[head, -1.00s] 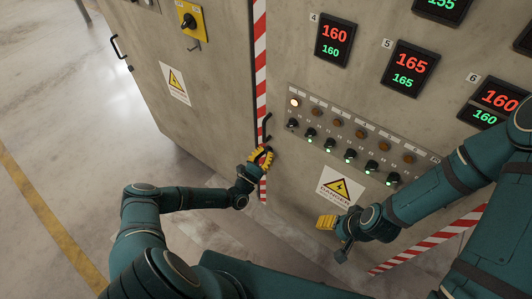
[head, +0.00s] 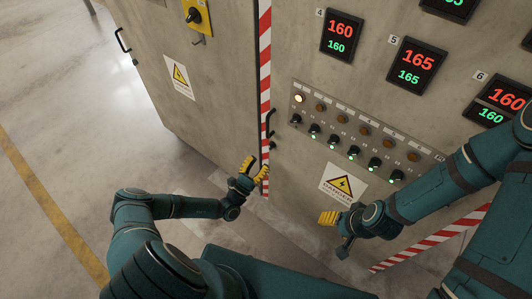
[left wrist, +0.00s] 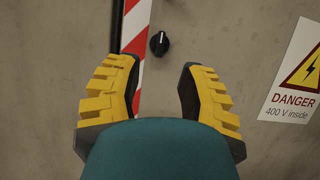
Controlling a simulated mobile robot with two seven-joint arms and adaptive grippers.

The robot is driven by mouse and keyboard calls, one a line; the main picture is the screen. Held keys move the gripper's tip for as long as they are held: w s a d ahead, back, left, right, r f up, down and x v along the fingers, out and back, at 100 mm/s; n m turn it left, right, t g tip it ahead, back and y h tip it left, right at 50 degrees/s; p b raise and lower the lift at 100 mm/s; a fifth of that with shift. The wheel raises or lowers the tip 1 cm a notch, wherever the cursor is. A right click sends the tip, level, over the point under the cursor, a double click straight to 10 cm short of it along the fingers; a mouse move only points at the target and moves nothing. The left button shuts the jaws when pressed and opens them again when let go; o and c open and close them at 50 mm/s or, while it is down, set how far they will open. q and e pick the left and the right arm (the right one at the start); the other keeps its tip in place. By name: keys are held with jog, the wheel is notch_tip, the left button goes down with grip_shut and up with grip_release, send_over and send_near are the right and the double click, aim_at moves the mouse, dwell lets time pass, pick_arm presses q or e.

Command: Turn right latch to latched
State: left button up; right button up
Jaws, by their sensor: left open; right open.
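The right latch is a small black round knob (head: 273,146) on the grey cabinet door, just below a black handle (head: 268,122) and beside the red-and-white strip. In the left wrist view the knob (left wrist: 159,43) has a small pale mark near its upper right edge. My left gripper (head: 256,168), with yellow ridged fingers, is open and empty. It is below and to the left of the knob, apart from it. In the left wrist view the knob shows beyond and between the two fingers. My right gripper (head: 328,218) is near the door below the danger sign.
A danger sign (head: 343,184) is on the door, right of the knob. A panel (head: 362,131) with lamps and several switches lies above it. The left door has a warning sign (head: 179,77) and a yellow-plated switch (head: 194,16). Open floor lies to the left.

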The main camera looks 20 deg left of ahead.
pick_arm(q)
jog(key=v, duration=0.4)
jog(key=shift+s+a+f, duration=0.1)
jog(key=shift+s, duration=0.25)
jog(key=s+d+r+m+g+h, duration=0.2)
jog(key=d+m+g+h, duration=0.6)
jog(key=d, duration=0.2)
jog(key=s+d+m+g+y, duration=0.1)
jog(key=s+d+m+g, duration=0.6)
jog(key=s+m+g, duration=0.55)
jog(key=s+a+r+m+g+y, duration=0.1)
jog(key=s+a+m+g+y, duration=0.25)
jog(key=a+m+y, duration=0.35)
jog(key=w+r+m+t+y, duration=0.3)
jog(key=w+r+t+y, duration=0.1)
jog(key=r, duration=0.3)
jog(key=shift+w+d, duration=0.2)
jog(key=shift+d, duration=0.1)
